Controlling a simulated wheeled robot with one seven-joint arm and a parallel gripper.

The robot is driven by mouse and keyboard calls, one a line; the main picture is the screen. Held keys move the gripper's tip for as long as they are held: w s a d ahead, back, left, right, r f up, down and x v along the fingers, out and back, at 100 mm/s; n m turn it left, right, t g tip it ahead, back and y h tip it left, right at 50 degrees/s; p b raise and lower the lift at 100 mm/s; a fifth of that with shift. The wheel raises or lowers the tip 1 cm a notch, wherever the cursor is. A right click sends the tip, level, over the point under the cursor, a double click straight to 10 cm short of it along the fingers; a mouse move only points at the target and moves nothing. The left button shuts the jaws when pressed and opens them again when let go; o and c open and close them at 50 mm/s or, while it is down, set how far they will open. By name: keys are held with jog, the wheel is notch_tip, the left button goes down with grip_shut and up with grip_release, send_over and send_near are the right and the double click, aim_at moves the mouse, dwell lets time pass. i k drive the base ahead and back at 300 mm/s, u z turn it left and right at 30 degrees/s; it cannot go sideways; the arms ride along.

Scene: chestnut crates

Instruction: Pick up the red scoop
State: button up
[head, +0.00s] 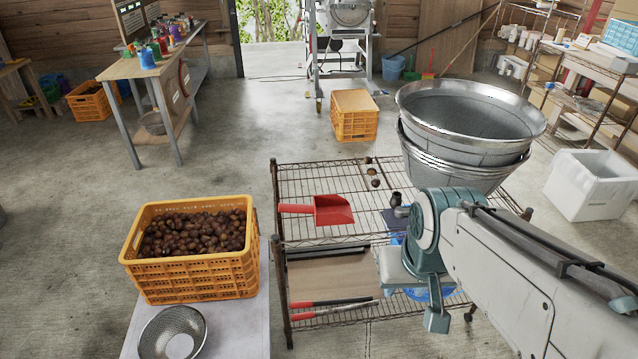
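The red scoop (332,209) lies on the top shelf of the wire rack (310,180), near its left side. Its handle points left and its open pan faces right. My arm reaches in from the lower right, and its teal wrist is over the right part of the rack. My gripper (437,319) points down at the rack's front right, apart from the scoop and to the right of it. Its fingers are not clear enough to tell open from shut. Nothing covers the scoop.
Stacked metal bowls (465,110) stand at the rack's back right. Small brown chestnuts (375,183) lie behind the scoop. An orange crate (190,275) of chestnuts and a metal colander (172,333) are at the left. Long red-handled tools (330,303) lie on the lower shelf.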

aim_at(332, 209)
jog(key=i, duration=1)
jog(key=u, duration=0.8)
